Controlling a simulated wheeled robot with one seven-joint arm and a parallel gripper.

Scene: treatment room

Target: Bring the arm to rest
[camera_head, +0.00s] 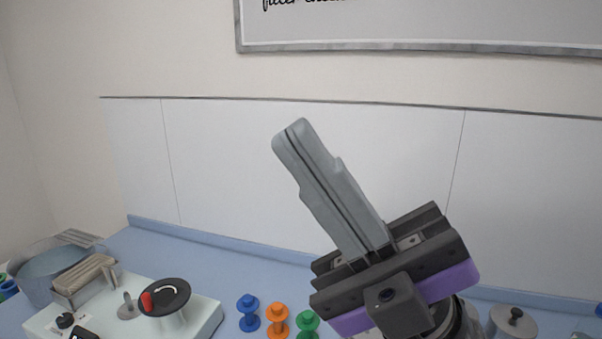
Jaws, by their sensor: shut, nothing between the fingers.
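My gripper (290,130) is raised in the middle of the head view, in front of the white wall panels. Its two long grey fingers point up and to the left and lie together along their length. Nothing is between them. The black and purple gripper body is at the lower right of the fingers, and part of my arm shows below it at the bottom edge. The fingers appear clear of everything around them.
A blue counter (180,254) runs along the wall. On it are a white device with a black disc (165,296), a grey basin (45,275), blue (248,312), orange (278,320) and green (308,325) spools, and a lidded metal pot (512,322). A framed board (430,25) hangs above.

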